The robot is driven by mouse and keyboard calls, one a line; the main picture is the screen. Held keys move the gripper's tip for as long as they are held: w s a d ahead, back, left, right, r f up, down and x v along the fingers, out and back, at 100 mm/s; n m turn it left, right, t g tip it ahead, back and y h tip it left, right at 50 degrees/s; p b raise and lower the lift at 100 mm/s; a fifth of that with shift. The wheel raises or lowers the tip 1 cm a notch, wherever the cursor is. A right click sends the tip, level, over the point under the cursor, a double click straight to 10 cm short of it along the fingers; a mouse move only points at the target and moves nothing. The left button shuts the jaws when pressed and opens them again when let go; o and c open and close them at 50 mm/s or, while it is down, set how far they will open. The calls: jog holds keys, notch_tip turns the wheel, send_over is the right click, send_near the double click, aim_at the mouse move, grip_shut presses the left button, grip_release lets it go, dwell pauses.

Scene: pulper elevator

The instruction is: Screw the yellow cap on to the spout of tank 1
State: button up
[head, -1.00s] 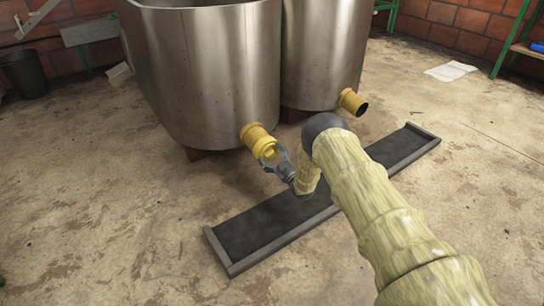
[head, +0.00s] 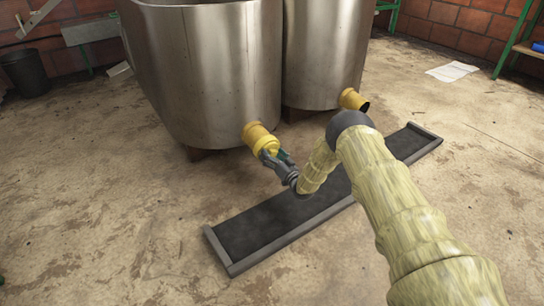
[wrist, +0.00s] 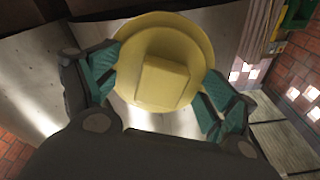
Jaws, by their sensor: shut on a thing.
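The yellow cap (head: 267,149) sits at the mouth of the yellow spout (head: 256,134), low on the front of the left steel tank (head: 205,75). The cap and spout look in line and touching; how far the cap is on cannot be told. My gripper (head: 274,158) is shut on the cap from the front. In the wrist view the cap (wrist: 145,45) shows its round face and square knob, with the green finger pads of my gripper (wrist: 160,85) on either side. The cap hides the spout there. No tank number is readable.
A dark channel with a grey rim (head: 232,268) runs along the floor below my arm. A bucket (head: 25,72) stands back left; white paper (head: 453,71) lies back right. The front-left floor is clear.

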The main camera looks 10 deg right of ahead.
jog(key=m, duration=0.2)
jog(key=m+b, duration=0.1)
jog(key=m, duration=0.1)
jog(key=shift+w+a+r, duration=0.2)
jog(key=shift+w+r, duration=0.05)
jog(key=shift+r, duration=0.05)
jog(key=shift+r+m+b, duration=0.1)
jog(key=shift+m+b, duration=0.3)
jog(key=shift+m, duration=1.3)
jog(key=o, duration=1)
jog(key=shift+a, duration=0.1)
jog(key=shift+s+d+f, duration=0.2)
jog(key=shift+s+d, duration=0.1)
jog(key=shift+p+v, duration=1.2)
jog(key=shift+v, duration=0.95)
jog(key=shift+f, duration=0.1)
